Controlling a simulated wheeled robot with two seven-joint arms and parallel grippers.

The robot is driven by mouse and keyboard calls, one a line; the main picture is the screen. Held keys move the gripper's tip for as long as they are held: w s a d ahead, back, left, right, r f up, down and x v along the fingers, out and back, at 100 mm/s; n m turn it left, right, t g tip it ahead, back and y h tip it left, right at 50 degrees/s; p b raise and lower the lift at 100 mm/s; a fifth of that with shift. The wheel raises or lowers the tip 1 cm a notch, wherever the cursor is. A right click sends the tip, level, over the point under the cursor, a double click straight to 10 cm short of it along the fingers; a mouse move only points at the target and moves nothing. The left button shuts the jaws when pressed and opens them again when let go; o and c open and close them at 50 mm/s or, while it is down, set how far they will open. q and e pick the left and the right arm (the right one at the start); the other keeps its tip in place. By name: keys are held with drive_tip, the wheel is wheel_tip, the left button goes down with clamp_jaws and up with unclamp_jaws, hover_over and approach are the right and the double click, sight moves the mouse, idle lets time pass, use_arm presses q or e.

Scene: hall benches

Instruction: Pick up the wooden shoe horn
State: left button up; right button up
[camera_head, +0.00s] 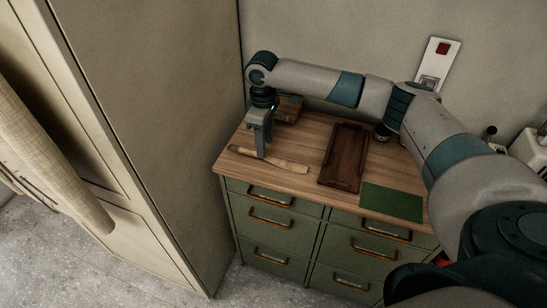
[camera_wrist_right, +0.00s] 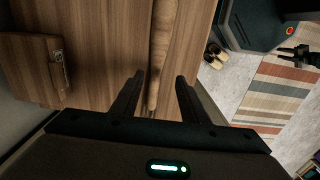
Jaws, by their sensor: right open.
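The wooden shoe horn (camera_head: 285,163) lies flat on the wooden top of the green drawer cabinet, near its front left edge. In the right wrist view the shoe horn (camera_wrist_right: 161,40) runs lengthwise down the picture and in between my fingers, closer to the left one. My right gripper (camera_head: 261,152) points down over the shoe horn's left part; it also shows in the wrist view (camera_wrist_right: 159,80). Its fingers are apart, with a gap on both sides of the shoe horn. I cannot tell how far the fingertips are above the top.
A dark wooden tray (camera_head: 343,157) and a green mat (camera_head: 392,201) lie right of the shoe horn. A small wooden box (camera_head: 289,108) sits behind my gripper. A tall beige cabinet (camera_head: 150,100) stands close on the left. My right arm spans above the back of the top.

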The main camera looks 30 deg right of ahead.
sight(266, 157)
idle(0.3)
drive_tip(key=shift+d+f+p, duration=0.15)
drive_tip(key=shift+f+p, duration=0.4)
drive_tip(key=shift+f, duration=0.05)
wheel_tip(266, 157, down, 3)
drive_tip(key=shift+w+d+f+p, duration=0.1)
drive_tip(key=shift+w+d+p, duration=0.05)
drive_tip(key=shift+p, duration=0.55)
drive_tip(key=shift+f, duration=0.45)
clamp_jaws()
